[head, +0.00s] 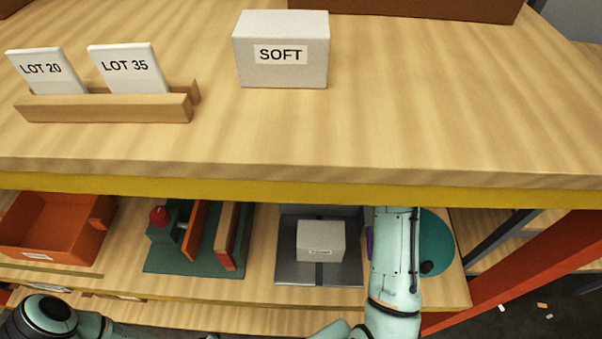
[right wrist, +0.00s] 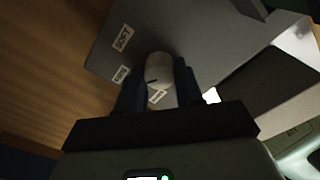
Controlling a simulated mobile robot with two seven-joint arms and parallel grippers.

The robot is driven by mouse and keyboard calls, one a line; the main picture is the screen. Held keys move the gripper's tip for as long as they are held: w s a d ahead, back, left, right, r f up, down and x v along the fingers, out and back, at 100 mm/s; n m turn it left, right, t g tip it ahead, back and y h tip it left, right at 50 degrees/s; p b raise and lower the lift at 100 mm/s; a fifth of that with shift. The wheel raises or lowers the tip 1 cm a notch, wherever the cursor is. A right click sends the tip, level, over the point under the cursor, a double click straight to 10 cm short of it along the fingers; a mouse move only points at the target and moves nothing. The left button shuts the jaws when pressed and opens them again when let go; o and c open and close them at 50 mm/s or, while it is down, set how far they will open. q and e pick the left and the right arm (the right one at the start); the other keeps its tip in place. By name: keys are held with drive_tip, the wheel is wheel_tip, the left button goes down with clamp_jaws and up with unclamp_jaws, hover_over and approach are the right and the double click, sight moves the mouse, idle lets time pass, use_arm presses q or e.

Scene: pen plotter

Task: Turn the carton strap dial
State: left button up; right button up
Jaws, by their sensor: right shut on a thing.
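The dial (right wrist: 159,68) is a pale round knob on a grey panel (right wrist: 185,30) in the right wrist view. My right gripper (right wrist: 158,84) is shut on it, a dark finger on each side. A short dark mark shows on the knob's lower left edge. Small white labels sit around it; the upper one (right wrist: 122,38) seems to read SOFT, the others are too blurred to read. In the head view a white carton (head: 320,236) sits on the grey strapping unit (head: 290,270) on the lower shelf; my right arm hides the dial there. My left gripper is out of view.
On the upper shelf (head: 420,110) stand a white box (head: 280,55) marked SOFT and a wooden holder (head: 110,107) with LOT 20 and LOT 35 cards. Its yellow edge overhangs the lower shelf. An orange bin (head: 55,225) and a green fixture (head: 190,262) stand left of the unit.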

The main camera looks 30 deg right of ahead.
drive_tip(key=o, duration=1)
drive_tip(key=shift+o, duration=0.2)
drive_tip(key=shift+r, duration=0.1)
wheel_tip(320, 180, up, 13)
drive_tip(key=shift+r, duration=0.2)
drive_tip(key=shift+f, duration=0.1)
